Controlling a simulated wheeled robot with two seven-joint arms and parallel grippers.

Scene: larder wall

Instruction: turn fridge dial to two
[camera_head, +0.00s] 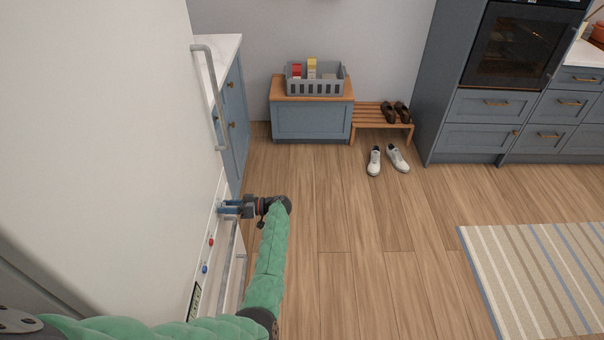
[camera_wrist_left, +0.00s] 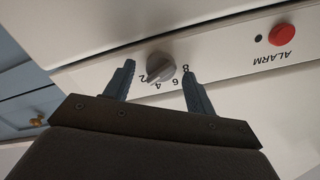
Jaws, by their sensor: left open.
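The fridge dial (camera_wrist_left: 160,67) is a small grey knob on the white control strip in the left wrist view. Numbers 2, 4, 6 and 8 beside it appear upside down. I cannot tell for sure which number it points to. My left gripper (camera_wrist_left: 159,70) is open, with one finger on each side of the dial; I cannot tell whether either touches it. In the head view my left gripper (camera_head: 226,208) is at the strip on the white fridge (camera_head: 110,120) and hides the dial. My right gripper is not in view.
A red alarm button (camera_wrist_left: 281,37) is on the same strip, right of the dial in the wrist view. A long fridge handle (camera_head: 211,95) stands out above my gripper in the head view. Wooden floor (camera_head: 350,230) is clear right of my arm; white shoes (camera_head: 397,158) lie farther back.

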